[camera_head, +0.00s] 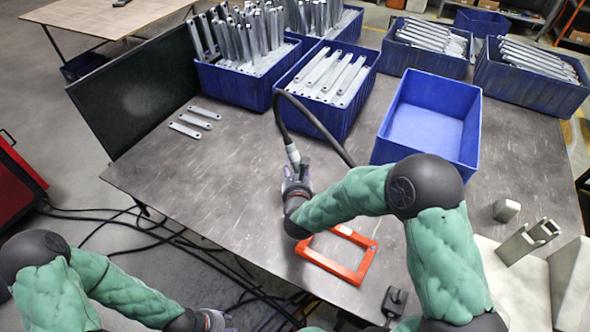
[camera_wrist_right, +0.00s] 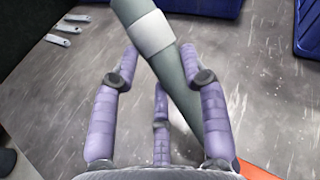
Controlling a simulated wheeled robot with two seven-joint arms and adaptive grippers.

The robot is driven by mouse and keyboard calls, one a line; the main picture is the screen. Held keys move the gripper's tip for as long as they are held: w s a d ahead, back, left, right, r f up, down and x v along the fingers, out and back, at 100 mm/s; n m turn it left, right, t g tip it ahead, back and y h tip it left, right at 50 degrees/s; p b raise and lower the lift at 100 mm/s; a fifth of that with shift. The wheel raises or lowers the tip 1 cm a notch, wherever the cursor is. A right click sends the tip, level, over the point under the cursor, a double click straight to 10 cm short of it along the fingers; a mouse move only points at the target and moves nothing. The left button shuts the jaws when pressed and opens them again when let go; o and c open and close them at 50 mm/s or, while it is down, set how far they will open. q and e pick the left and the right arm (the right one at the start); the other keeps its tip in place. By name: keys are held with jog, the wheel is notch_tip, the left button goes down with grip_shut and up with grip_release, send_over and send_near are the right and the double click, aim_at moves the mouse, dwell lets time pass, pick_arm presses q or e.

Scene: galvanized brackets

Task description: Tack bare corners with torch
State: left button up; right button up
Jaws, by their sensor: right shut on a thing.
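The torch (camera_head: 293,153) is a grey handle with a pale band, and a black cable runs from its upper end. My right gripper (camera_head: 297,185) is shut on it above the table; the torch (camera_wrist_right: 152,35) also shows slanting between the purple fingers in the right wrist view. Its lower end is hidden. An orange rectangular frame (camera_head: 367,262) lies flat near the table's front edge, with its far left part hidden behind my right wrist. I cannot make out weld marks on its corners. My left gripper (camera_head: 215,321) is at the bottom edge, off the table, partly cut off.
Several blue crates of galvanized brackets line the back; one blue crate (camera_head: 472,125) is empty. Three loose flat brackets (camera_head: 198,117) lie at the left, beside a dark screen (camera_head: 140,95). Metal blocks and a U-shaped bracket (camera_head: 520,245) stand at the right. The table's left-centre is clear.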

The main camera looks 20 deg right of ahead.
jog(key=shift+f, duration=0.1)
jog(key=shift+r+p, duration=1.7)
jog(key=shift+r, duration=1.5)
pick_arm(q)
notch_tip(320, 180, up, 3)
jog(key=shift+r, duration=0.15)
